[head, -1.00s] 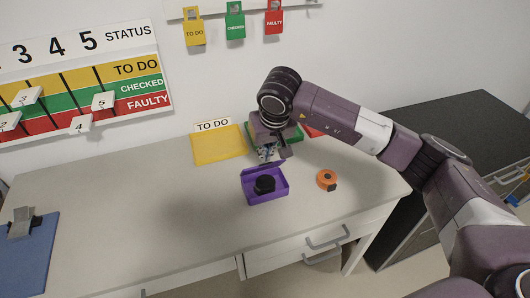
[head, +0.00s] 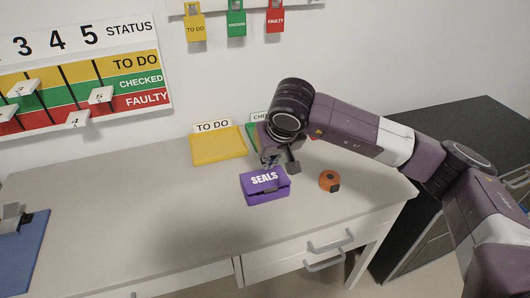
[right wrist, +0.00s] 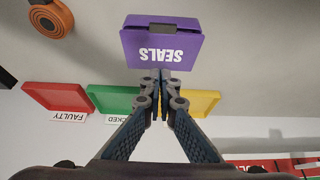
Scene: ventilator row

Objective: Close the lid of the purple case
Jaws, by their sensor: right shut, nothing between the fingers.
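The purple case (head: 265,190) stands on the desk in the head view, its lid down with the word SEALS on top. It also shows in the right wrist view (right wrist: 161,47), where the lid covers the inside. My right gripper (head: 270,163) is at the rear edge of the case, its fingers together and empty. In the right wrist view the fingertips (right wrist: 160,76) are right by the case's edge; I cannot tell if they touch it. My left gripper is not in view.
An orange tape measure (head: 330,181) lies right of the case. A yellow TO DO tray (head: 218,146) is behind it, with green (right wrist: 112,99) and red (right wrist: 57,96) trays alongside. A blue clipboard (head: 25,250) lies at far left. The desk's middle left is clear.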

